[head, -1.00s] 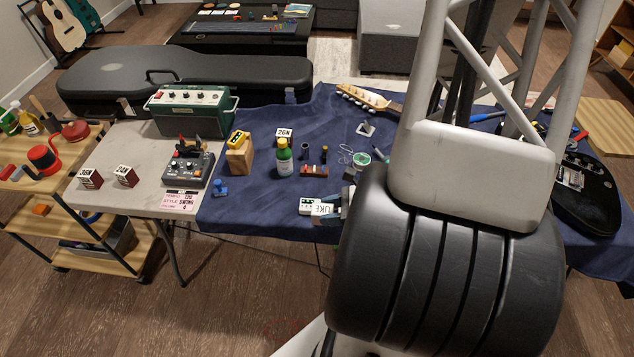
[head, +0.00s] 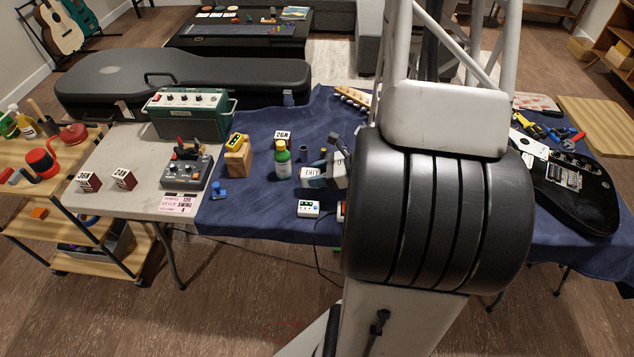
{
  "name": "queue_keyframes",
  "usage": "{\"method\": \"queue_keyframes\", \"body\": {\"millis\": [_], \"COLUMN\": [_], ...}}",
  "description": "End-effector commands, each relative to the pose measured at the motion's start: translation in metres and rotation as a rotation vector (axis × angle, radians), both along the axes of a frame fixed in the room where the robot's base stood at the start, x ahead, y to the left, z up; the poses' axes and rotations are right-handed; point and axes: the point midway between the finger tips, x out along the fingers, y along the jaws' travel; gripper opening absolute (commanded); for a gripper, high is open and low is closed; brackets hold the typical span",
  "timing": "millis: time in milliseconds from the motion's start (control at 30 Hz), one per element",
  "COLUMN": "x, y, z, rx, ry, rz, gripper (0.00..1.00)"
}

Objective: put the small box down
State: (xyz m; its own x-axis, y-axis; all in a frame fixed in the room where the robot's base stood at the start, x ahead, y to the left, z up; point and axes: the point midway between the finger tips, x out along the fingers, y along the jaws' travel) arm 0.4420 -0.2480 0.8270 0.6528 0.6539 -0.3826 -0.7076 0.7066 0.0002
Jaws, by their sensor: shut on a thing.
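The small white box (head: 312,178), with the dark letters UKE on its face, is in front of the green-labelled bottle on the blue cloth. My gripper (head: 327,174) is shut on it from the right. The box appears raised above the cloth, but I cannot tell the gap beneath it. My large dark arm link hides the bench to the right of the gripper.
A white device (head: 307,209) lies near the front edge of the blue cloth (head: 255,222). The green-labelled bottle (head: 282,160), the 26N box (head: 283,136) and a wooden block (head: 238,160) stand close by. Two small boxes (head: 88,182) (head: 124,180) sit on the grey table.

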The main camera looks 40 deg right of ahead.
Motion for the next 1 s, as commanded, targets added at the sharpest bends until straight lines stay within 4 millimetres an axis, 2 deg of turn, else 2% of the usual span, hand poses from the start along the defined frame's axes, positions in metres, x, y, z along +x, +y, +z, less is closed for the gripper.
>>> {"method": "queue_keyframes", "body": {"millis": [433, 800, 1000], "x": [0.0, 0.0, 0.0], "y": [0.0, 0.0, 0.0], "z": [-0.003, -0.029, -0.035], "rx": [0.001, 0.001, 0.0], "ry": [0.001, 0.001, 0.0], "rz": [0.0, -0.001, -0.001], "gripper": [0.17, 0.17, 0.17]}}
